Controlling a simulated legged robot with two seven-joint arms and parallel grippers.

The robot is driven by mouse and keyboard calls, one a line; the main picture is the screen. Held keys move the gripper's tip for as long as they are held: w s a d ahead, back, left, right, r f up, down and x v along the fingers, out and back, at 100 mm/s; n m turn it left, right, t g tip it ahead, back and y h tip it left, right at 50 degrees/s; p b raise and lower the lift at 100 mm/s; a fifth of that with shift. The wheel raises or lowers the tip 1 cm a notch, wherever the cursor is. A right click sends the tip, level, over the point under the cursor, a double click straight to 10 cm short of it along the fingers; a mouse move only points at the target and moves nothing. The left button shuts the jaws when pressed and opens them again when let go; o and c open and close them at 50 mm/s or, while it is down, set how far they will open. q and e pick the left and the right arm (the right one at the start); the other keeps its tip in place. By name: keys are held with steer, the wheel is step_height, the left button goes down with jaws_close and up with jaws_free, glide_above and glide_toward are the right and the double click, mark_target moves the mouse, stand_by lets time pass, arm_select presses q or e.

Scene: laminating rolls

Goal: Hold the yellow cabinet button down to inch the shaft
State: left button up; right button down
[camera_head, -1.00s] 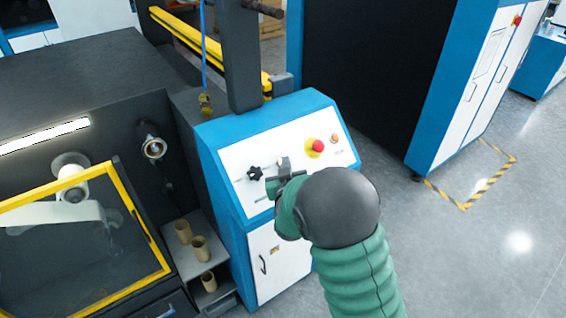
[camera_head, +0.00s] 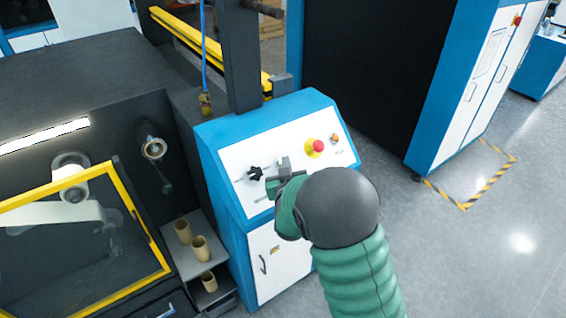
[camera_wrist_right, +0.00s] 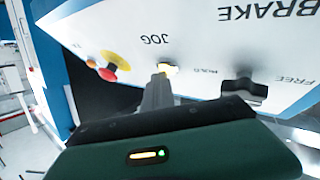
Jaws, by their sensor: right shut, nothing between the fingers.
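The yellow button (camera_wrist_right: 171,70) is on the white sloping panel of the blue cabinet (camera_head: 224,199), beside the JOG lettering in the right wrist view. My right gripper (camera_wrist_right: 158,82) is shut and empty. Its fingertips are right at the button and cover part of it; I cannot tell whether they touch it or press it in. In the head view the right gripper (camera_head: 284,165) is over the panel's middle and hides the button. My left gripper is not in view.
A black star knob (camera_head: 254,174) is left of the gripper. A red emergency stop (camera_head: 319,146) on a yellow base and a small orange button (camera_head: 334,137) are to the right. A yellow-framed guard (camera_head: 124,187) and cardboard cores (camera_head: 200,248) are at left.

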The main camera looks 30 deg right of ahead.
stand_by(0.3)
steer(key=shift+s+r+p, duration=0.35)
steer(key=shift+s+r, duration=0.05)
steer(key=shift+r, duration=0.1)
steer(key=shift+s+r, duration=0.1)
steer(key=shift+s, duration=0.1)
steer(key=shift+s+r+p, duration=0.25)
steer(key=shift+r+p, duration=0.1)
steer(key=shift+r, duration=0.1)
steer(key=s+r+p, duration=0.1)
steer(key=s+r, duration=0.1)
steer(key=s, duration=0.1)
steer(key=shift+d+r+p, duration=0.15)
steer(key=shift+r+p, duration=0.15)
steer(key=shift+p, duration=0.05)
